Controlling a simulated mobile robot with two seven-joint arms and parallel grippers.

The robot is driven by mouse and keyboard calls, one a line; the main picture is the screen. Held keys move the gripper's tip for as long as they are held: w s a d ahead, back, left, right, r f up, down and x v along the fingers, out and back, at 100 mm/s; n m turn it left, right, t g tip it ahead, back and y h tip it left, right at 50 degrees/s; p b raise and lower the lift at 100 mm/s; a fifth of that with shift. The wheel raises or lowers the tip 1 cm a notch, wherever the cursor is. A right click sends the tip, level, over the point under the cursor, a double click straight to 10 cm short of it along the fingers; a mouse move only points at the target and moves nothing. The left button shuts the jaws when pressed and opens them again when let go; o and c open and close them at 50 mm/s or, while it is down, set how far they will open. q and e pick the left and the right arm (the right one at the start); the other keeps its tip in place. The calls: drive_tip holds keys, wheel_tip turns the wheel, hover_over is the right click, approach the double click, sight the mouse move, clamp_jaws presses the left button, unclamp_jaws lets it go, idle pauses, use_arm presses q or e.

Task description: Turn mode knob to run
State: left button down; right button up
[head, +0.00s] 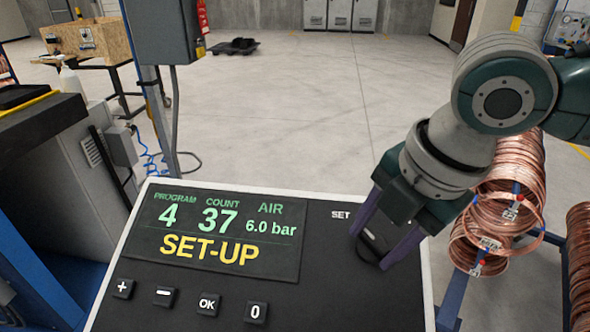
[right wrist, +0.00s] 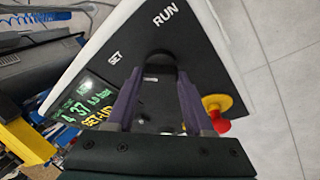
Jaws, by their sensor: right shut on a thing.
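The control panel (head: 330,290) has a dark face with a white rim. Its display (head: 220,236) reads program 4, count 37, air 6.0 bar and SET-UP in yellow. The black mode knob (head: 374,240) is at the panel's right side, partly covered by my right gripper (head: 371,247). The right gripper's purple fingers are shut on the knob, one on each side. In the right wrist view the knob (right wrist: 160,64) sits between the fingertips, with the labels SET (right wrist: 116,58) and RUN (right wrist: 165,15) beyond it. Which label the knob points at is unclear. My left gripper is not in view.
A red button on a yellow base (right wrist: 218,114) is beside the right finger in the right wrist view. Several buttons (head: 208,304) line the panel's lower left. Copper tube coils (head: 510,200) hang close to the right arm. The floor beyond is open.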

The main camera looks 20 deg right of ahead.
clamp_jaws()
drive_tip(key=m+p, duration=0.1)
drive_tip(key=m+t+p, duration=0.1)
drive_tip(key=m+p, duration=0.1)
drive_tip(key=shift+s+r, duration=0.15)
drive_tip(key=shift+r, duration=0.05)
drive_tip(key=m+p, duration=0.2)
drive_tip(key=m, duration=0.1)
drive_tip(key=m+t+p, duration=0.1)
drive_tip(key=m+p, duration=0.1)
drive_tip(key=shift+a+m+t, duration=0.1)
drive_tip(key=shift+m+t, duration=0.2)
drive_tip(key=shift+m, duration=0.1)
drive_tip(key=m+t+h+p, duration=0.1)
drive_tip(key=m+p, duration=0.1)
drive_tip(key=m, duration=0.2)
drive_tip(key=shift+f+m, duration=0.15)
drive_tip(key=shift+m, duration=0.15)
drive_tip(key=shift+f+m+t+h+p, duration=0.1)
drive_tip(key=shift+m+t+h+p, duration=0.2)
drive_tip(key=shift+m, duration=0.8)
drive_tip(key=shift+m+h+p, duration=0.1)
drive_tip(key=shift+m+h, duration=0.3)
drive_tip(key=shift+m, duration=0.7)
